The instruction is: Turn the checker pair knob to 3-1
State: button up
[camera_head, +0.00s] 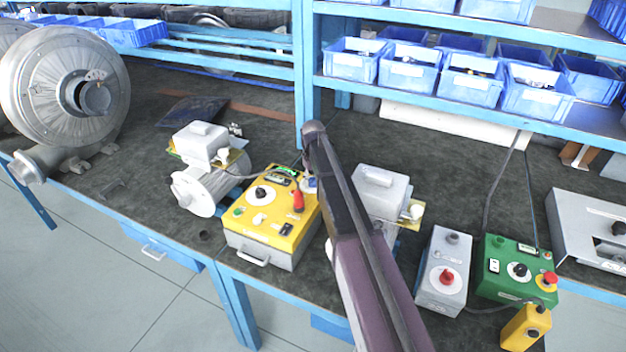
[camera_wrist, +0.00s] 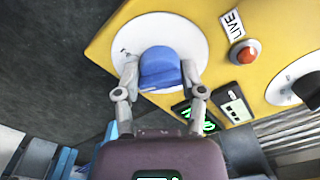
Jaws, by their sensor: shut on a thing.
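The yellow checker box (camera_head: 262,238) stands on the bench left of my arm in the head view. In the wrist view its blue knob (camera_wrist: 159,68) sits on a round white dial (camera_wrist: 190,32) on the yellow panel. My gripper (camera_wrist: 158,76) has one finger on each side of the blue knob and is shut on it. The dial's markings are too small to read, and the knob's setting cannot be told. In the head view my arm hides much of the gripper, and only a bit of the blue knob (camera_head: 310,184) shows.
The panel also has a red lamp (camera_wrist: 243,52) by a LIVE label and a black knob (camera_wrist: 307,88). A motor (camera_head: 207,187) stands left; a grey box (camera_head: 443,275) and green box (camera_head: 515,270) stand right. Shelves with blue bins (camera_head: 410,70) are behind.

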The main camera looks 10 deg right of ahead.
jog(key=m, duration=0.3)
jog(key=shift+m, duration=2.3)
jog(key=o, duration=1.1)
jog(key=shift+o, duration=0.2)
jog(key=shift+n, duration=0.3)
